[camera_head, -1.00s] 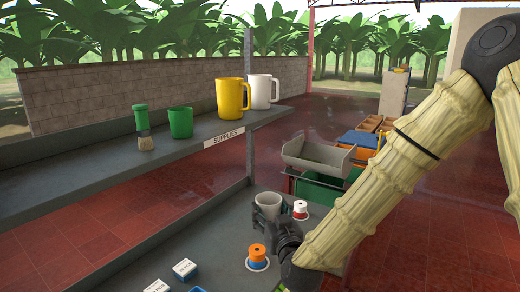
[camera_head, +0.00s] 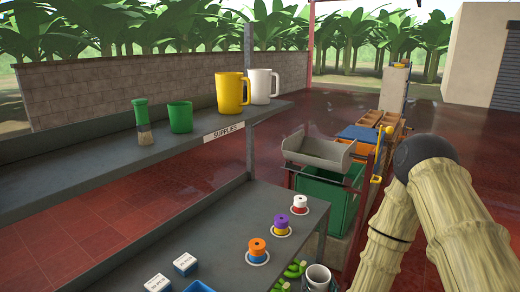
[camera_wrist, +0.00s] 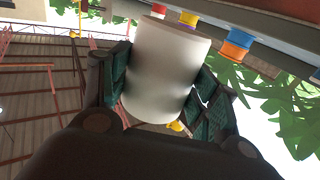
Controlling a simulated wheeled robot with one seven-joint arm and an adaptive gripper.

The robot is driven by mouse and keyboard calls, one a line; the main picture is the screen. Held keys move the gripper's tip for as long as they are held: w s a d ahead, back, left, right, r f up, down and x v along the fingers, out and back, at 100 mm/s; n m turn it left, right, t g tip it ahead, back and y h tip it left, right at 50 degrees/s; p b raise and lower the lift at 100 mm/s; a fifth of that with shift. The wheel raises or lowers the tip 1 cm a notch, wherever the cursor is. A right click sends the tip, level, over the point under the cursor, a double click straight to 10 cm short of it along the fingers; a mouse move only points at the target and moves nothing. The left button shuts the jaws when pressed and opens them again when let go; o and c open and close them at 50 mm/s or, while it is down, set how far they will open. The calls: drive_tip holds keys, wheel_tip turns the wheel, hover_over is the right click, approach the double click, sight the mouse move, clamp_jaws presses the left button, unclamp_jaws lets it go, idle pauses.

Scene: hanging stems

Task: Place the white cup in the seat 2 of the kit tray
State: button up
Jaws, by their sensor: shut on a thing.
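The white cup (camera_wrist: 168,70) is between the two dark green finger pads of my gripper (camera_wrist: 162,84) in the wrist view. The gripper is shut on the cup's sides. In the head view the top of the white cup (camera_head: 318,274) shows at the bottom edge, with its open mouth facing up. It is beside the right front of the lower bench. My gripper is mostly below the head view there. I cannot make out the kit tray or its seat 2 for certain; a blue edge (camera_head: 198,287) is cut off at the bottom.
The upper shelf (camera_head: 100,165) holds a yellow mug, a white mug, a green cup and a brush. Bins stand behind.

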drive_tip(key=shift+s+d+f, duration=0.2)
drive_tip(key=shift+d+f, duration=0.15)
drive_tip(key=shift+f, duration=0.3)
drive_tip(key=shift+s+a+f, duration=0.15)
drive_tip(key=shift+a+f, duration=0.15)
drive_tip(key=shift+w+d+r, duration=0.2)
drive_tip(key=shift+d+r, duration=0.1)
drive_tip(key=shift+r, duration=0.15)
wheel_tip(320, 180, down, 4)
drive_tip(key=b, duration=0.4)
drive_tip(key=s+f, duration=0.6)
drive_tip(key=f, duration=0.1)
drive_tip(key=shift+s+f, duration=0.15)
drive_tip(key=shift+f, duration=0.2)
